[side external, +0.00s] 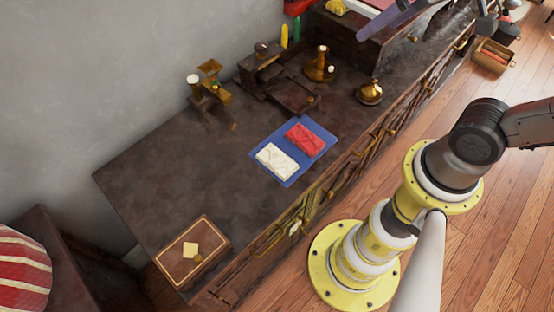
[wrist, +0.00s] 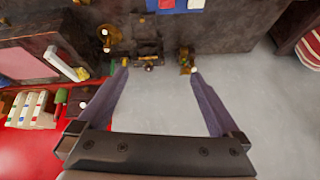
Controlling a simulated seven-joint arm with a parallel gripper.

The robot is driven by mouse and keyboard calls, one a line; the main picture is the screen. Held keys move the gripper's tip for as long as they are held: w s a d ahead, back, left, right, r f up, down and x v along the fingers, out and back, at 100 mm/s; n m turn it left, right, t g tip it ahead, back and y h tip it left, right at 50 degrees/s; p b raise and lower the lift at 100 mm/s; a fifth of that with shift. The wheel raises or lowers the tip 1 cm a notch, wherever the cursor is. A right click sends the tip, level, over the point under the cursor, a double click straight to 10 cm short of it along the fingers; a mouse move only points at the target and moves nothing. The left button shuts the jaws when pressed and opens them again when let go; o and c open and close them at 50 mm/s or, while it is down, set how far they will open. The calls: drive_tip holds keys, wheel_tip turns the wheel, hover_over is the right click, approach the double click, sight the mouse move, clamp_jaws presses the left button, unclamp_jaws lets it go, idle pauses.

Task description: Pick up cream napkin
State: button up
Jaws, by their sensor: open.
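The cream napkin (side external: 277,161) lies folded on a blue mat (side external: 283,127) on the dark desk, beside a folded red napkin (side external: 304,139). In the wrist view the cream napkin (wrist: 196,4) is cut off by the top edge, to the right of the red napkin (wrist: 167,4). My gripper (wrist: 158,72) is open, its two purple-grey fingers wide apart with nothing between them. In the side view its fingers show at the top right, over the far end of the desk, well away from the napkin.
A brass pot (side external: 370,92), a candle holder (side external: 319,66) and small wooden stands (side external: 208,95) stand on the desk behind the mat. The desk left of the mat is clear. A wall borders the back.

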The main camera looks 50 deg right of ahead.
drive_tip(key=w+a+f+g, duration=0.2)
drive_tip(key=w+a+f, duration=0.2)
drive_tip(key=w, duration=0.5)
drive_tip(key=n+g, duration=0.2)
drive_tip(key=g, duration=0.3)
hover_over(279, 161)
wheel_tip(279, 161, down, 21)
wheel_tip(279, 161, down, 7)
drive_tip(key=shift+s+d+f, duration=0.1)
drive_tip(key=shift+f, duration=2.95)
drive_tip(key=c, duration=1.3)
